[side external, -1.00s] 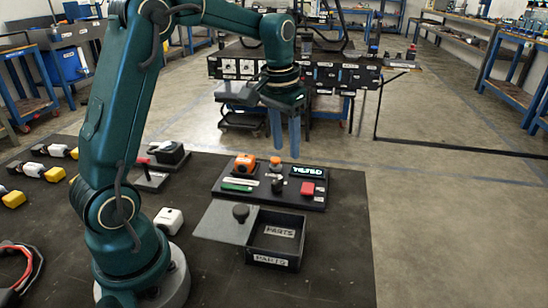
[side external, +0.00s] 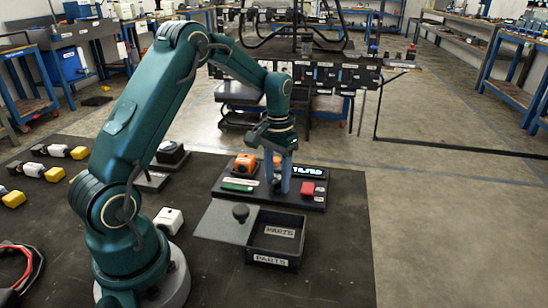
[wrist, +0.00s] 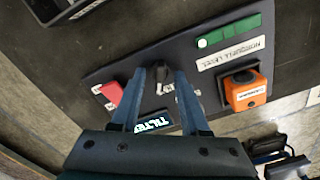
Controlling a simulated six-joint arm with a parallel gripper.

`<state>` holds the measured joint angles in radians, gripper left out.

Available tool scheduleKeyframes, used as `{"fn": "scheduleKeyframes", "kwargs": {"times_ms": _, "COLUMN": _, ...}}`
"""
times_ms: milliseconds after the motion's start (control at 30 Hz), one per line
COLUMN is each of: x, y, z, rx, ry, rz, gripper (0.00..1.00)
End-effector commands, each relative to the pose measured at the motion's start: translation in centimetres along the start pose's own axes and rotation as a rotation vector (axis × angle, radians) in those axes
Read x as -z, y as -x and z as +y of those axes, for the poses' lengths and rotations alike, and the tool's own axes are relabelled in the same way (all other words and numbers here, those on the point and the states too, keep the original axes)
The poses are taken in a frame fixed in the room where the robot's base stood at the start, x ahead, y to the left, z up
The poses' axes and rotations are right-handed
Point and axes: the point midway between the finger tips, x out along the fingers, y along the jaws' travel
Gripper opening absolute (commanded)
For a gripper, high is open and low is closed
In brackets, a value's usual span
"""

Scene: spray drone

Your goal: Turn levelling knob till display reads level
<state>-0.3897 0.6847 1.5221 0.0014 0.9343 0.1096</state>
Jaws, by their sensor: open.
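My gripper (side external: 276,184) is open, pointing down over the dark control panel (side external: 226,196). In the wrist view my gripper's fingertips (wrist: 159,73) lie on either side of a small black knob (wrist: 159,71). I cannot tell whether either finger touches it. In the side view the fingers mostly hide this knob. The lit display (side external: 307,171) reads "TILTED", and it also shows in the wrist view (wrist: 153,122), upside down and partly beside a finger.
On the panel are an orange block (side external: 244,163), a green bar (side external: 237,187) and a red block (side external: 308,188). An open "PARTS" box (side external: 271,261) and its lid with a black handle (side external: 222,222) lie in front. The mat at right is clear.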

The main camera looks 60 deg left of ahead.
Motion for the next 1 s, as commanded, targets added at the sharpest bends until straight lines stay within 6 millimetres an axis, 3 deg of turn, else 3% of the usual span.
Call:
{"fn": "scheduleKeyframes", "kwargs": {"times_ms": 67, "x": 0.0, "y": 0.02, "z": 0.0, "rx": 0.0, "ry": 0.0, "rz": 0.0, "gripper": 0.45}}
{"fn": "scheduleKeyframes", "kwargs": {"times_ms": 200, "x": 0.0, "y": 0.04, "z": 0.01, "rx": 0.0, "ry": 0.0, "rz": 0.0, "gripper": 0.0}}
{"fn": "scheduleKeyframes", "kwargs": {"times_ms": 567, "x": 0.01, "y": 0.07, "z": -0.01, "rx": 0.0, "ry": -0.032, "rz": 0.0, "gripper": 0.0}}
{"fn": "scheduleKeyframes", "kwargs": {"times_ms": 1000, "x": 0.04, "y": 0.12, "z": 0.01, "rx": -0.001, "ry": -0.298, "rz": 0.001, "gripper": 0.0}}
